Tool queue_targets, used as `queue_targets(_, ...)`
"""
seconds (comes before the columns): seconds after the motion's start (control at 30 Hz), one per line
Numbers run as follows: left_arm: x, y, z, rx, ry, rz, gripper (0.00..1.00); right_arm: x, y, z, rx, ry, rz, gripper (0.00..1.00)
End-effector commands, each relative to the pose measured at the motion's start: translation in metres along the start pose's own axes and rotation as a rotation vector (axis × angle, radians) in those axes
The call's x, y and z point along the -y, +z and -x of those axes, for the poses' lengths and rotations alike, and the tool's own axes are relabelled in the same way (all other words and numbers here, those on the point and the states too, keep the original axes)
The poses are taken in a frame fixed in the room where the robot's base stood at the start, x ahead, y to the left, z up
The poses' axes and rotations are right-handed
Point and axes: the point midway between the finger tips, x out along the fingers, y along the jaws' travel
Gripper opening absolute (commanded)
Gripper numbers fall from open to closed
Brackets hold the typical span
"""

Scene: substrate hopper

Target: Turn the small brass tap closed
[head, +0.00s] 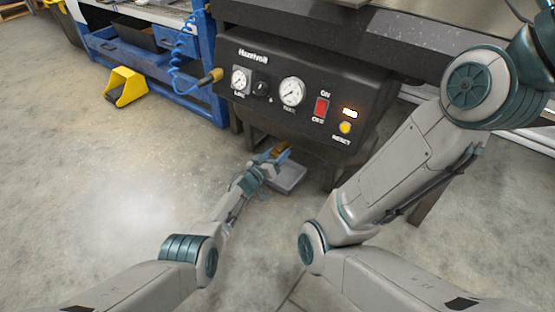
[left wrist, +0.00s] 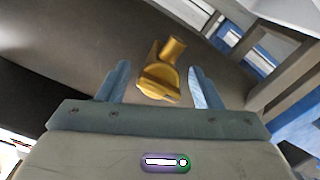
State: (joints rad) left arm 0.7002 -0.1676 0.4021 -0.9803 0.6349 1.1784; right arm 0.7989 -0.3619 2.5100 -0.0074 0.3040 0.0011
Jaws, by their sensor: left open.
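The small brass tap (left wrist: 160,80) shows in the left wrist view between the two blue fingers of my left gripper (left wrist: 160,88). Its flat handle faces my gripper, and a short round stub rises behind it. The fingers stand apart on either side of it, with a visible gap on each side. In the head view my left gripper (head: 268,156) is low under the black control panel, at the brass tap (head: 282,149), which it partly covers. My right arm rises at the right and leaves the picture at the top, so its gripper is out of view.
A grey tray (head: 289,178) lies on the floor below the tap. The black panel (head: 300,75) with gauges and a red switch overhangs it. A blue coiled hose (head: 180,55) hangs by a blue workbench.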

Motion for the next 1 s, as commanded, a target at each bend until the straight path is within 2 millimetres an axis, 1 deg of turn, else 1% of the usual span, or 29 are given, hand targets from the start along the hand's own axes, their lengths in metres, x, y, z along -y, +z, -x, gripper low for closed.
queue_targets(0.03,0.0007,0.0016,-0.0032,0.000,0.000,0.000,0.59,-0.0013,-0.0022,0.0044,0.001,0.000,0.000,0.36)
queue_targets(0.1,0.0004,0.0012,-0.0053,0.000,0.000,0.000,0.59,-0.0017,-0.0027,0.0056,0.002,0.000,0.000,0.36)
queue_targets(0.43,-0.0002,-0.0004,-0.0069,0.001,0.000,0.000,0.59,-0.0017,-0.0025,0.0055,0.003,0.000,0.000,0.36)
queue_targets(0.63,-0.0001,-0.0003,-0.0068,0.001,0.000,0.000,0.20,-0.0017,-0.0025,0.0055,0.003,0.000,-0.001,0.36)
queue_targets(0.67,-0.0001,-0.0003,-0.0067,0.000,0.000,0.000,0.18,-0.0017,-0.0025,0.0055,0.003,0.000,-0.001,0.36)
queue_targets(0.87,0.0000,-0.0003,-0.0066,0.000,-0.001,-0.013,0.18,-0.0016,-0.0025,0.0055,0.003,0.000,-0.001,0.36)
queue_targets(1.0,0.0001,-0.0003,-0.0066,0.000,-0.001,-0.059,0.18,-0.0016,-0.0025,0.0055,0.002,0.000,-0.001,0.36)
